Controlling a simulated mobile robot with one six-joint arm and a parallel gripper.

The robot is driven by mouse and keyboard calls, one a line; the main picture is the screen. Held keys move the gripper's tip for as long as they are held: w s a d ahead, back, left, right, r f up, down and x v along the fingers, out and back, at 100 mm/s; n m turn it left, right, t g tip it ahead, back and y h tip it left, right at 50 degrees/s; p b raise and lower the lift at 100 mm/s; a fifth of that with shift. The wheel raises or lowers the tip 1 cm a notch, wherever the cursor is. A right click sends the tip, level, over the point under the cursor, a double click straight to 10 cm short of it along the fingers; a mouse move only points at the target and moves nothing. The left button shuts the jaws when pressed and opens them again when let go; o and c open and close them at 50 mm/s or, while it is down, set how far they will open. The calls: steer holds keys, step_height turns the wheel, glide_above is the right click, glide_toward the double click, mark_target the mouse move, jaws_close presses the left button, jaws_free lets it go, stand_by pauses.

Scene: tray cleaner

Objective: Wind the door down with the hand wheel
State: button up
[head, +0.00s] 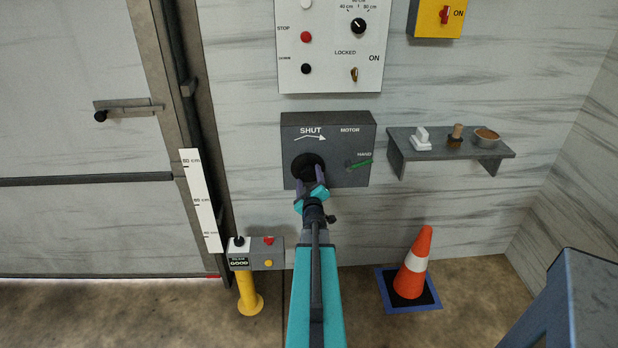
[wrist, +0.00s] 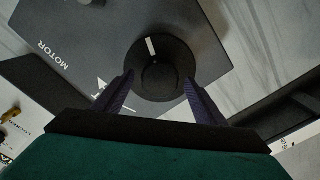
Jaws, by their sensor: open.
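The hand wheel (head: 303,160) is a dark round knob on the grey drive box (head: 330,122), under the word SHUT and a white arrow pointing right. In the wrist view the wheel (wrist: 160,48) shows a white mark on its rim. My gripper (head: 311,178) is at the wheel. Its two purple fingers (wrist: 159,80) are open, one on each side of the wheel's near edge; I cannot tell if they touch it. A green lever (head: 359,163) on the box lies by the word HAND. The pale door (head: 80,225) fills the left; its lower edge is near the floor.
A white height scale (head: 200,200) stands beside the door. A control panel (head: 325,75) is above the box, a shelf (head: 405,150) with small items to its right. A yellow post (head: 247,292) and an orange cone (head: 414,262) stand on the floor.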

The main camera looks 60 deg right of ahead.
steer(key=shift+w+d, duration=0.15)
steer(key=shift+d, duration=0.05)
steer(key=c, duration=1)
steer(key=shift+c, duration=0.2)
steer(key=shift+f+m+b, duration=0.1)
steer(key=shift+m+b, duration=0.3)
steer(key=shift+m+b, duration=0.4)
steer(key=shift+m, duration=0.1)
steer(key=m+b, duration=0.1)
steer(key=m, duration=0.2)
steer(key=m+b, duration=0.1)
steer(key=m, duration=0.4)
steer(key=shift+m, duration=0.3)
